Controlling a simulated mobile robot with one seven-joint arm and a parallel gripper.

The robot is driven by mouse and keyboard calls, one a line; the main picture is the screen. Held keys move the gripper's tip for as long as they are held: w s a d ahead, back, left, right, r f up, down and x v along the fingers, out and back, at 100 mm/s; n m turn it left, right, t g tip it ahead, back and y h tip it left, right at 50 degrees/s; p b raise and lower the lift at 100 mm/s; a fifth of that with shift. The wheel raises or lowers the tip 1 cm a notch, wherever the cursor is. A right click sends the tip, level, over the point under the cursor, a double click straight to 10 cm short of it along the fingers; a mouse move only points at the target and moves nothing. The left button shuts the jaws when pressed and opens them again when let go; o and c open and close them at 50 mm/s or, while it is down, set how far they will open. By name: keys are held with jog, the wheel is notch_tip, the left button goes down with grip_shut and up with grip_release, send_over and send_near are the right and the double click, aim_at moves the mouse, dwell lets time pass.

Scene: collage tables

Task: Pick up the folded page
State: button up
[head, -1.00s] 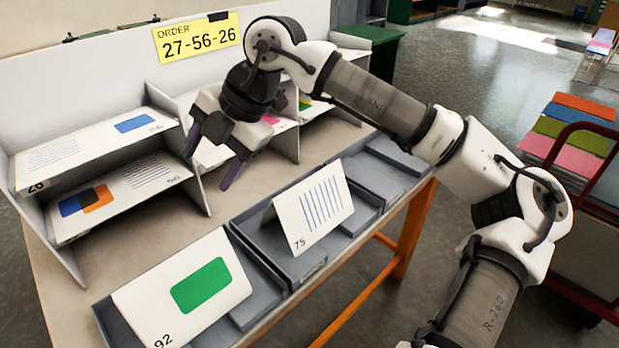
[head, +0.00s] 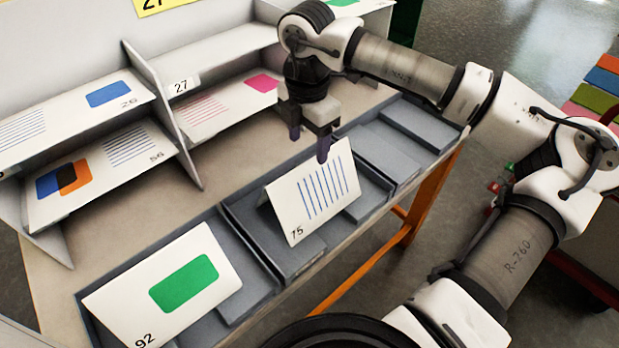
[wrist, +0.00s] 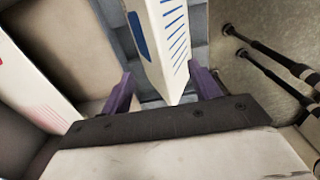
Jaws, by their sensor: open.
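The folded page (head: 283,203) is a white card marked 75 with blue stripes. It stands like a tent in a grey tray (head: 243,232) at the front edge of the table. My gripper (head: 309,143) points down at the page's top fold, with its purple fingers apart. In the wrist view, the page (wrist: 163,30) reaches in between the two fingers of my gripper (wrist: 164,88), with a gap on each side. The gripper holds nothing. The page's far side is mostly hidden.
A white card marked 92 with a green rectangle (head: 184,284) lies in the tray to the left. Empty grey trays (head: 415,122) are to the right. Shelves with cards 26, 56 and 27 (head: 215,108) stand behind; upright dividers (head: 165,110) rise between them.

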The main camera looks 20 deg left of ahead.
aim_at(309, 161)
jog(key=shift+s+d+f+p, duration=0.1)
jog(key=shift+f+p, duration=0.45)
jog(key=shift+f, duration=1.05)
jog(key=shift+d+f+p, duration=0.1)
jog(key=shift+f+p, duration=0.45)
jog(key=shift+f, duration=1.05)
jog(key=c, duration=1.3)
jog(key=shift+r, duration=0.15)
